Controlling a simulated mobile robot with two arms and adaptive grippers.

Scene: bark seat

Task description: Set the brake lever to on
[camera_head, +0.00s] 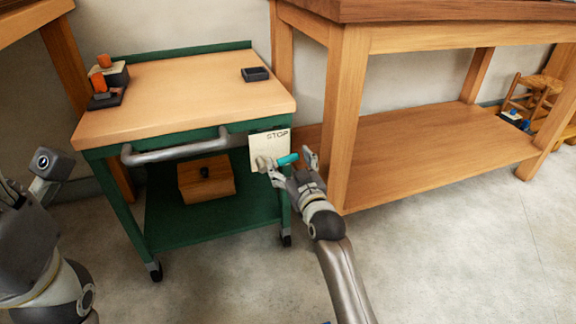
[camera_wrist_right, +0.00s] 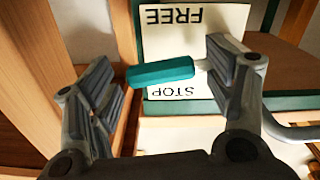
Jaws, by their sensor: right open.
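The brake lever has a teal handle (camera_head: 287,159) on a pale stem, in front of a cream plate (camera_head: 266,150) at the green cart's right front corner. The plate reads STOP near its top in the head view. In the right wrist view the plate (camera_wrist_right: 180,38) appears upside down, with FREE and STOP, and the teal handle (camera_wrist_right: 160,73) lies nearly level between the two words. My right gripper (camera_head: 289,161) is open, with its fingers on either side of the handle. The stem's base is partly hidden by a finger. My left gripper is not in view.
The cart has a wooden top (camera_head: 180,95), a grey push handle (camera_head: 175,150) and a wooden box (camera_head: 206,178) on its lower shelf. A wooden workbench (camera_head: 345,120) stands close on the right. A small dark tray (camera_head: 255,74) sits on the cart top.

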